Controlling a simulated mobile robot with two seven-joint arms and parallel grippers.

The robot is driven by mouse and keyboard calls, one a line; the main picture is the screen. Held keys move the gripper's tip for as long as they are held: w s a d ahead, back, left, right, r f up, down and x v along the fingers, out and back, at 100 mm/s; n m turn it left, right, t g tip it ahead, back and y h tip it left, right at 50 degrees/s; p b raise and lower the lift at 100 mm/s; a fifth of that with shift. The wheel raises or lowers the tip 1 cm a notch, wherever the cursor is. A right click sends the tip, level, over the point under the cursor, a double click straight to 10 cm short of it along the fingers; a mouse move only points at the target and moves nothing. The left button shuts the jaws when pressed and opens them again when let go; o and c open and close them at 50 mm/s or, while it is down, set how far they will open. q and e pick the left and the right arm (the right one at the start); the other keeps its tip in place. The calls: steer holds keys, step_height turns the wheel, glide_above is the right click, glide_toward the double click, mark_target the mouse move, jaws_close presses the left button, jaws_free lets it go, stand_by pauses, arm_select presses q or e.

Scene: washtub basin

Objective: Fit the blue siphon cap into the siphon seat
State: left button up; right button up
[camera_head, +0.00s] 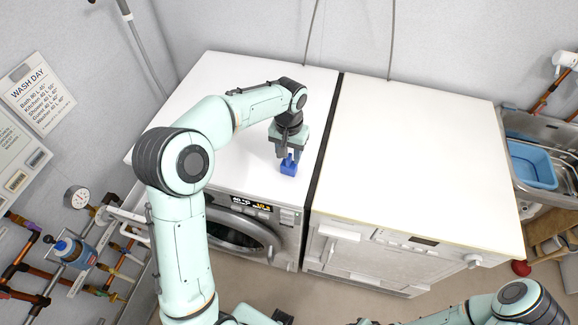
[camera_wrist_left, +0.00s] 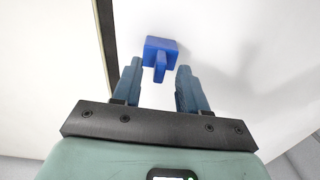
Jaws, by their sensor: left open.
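The blue siphon cap (camera_head: 293,168) sits on the white top of the washing machine, near its front right edge. It is a blue block with a thin upright tab. It also shows in the left wrist view (camera_wrist_left: 160,49), just beyond the fingertips. My left gripper (camera_head: 286,155) is open and points down over the cap. In the wrist view, the tab lies between the two fingers, with white surface visible on both sides of it. I cannot make out the siphon seat in either view. My right gripper is out of view; only part of that arm shows at the lower right.
The washing machine (camera_head: 225,80) and a second white appliance (camera_head: 420,150) stand side by side with a dark gap between. A sink with a blue basin (camera_head: 532,162) is at the right.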

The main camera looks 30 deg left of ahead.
arm_select(q)
step_height(320, 180, down, 2)
steer(key=shift+f, duration=0.1)
jaws_close()
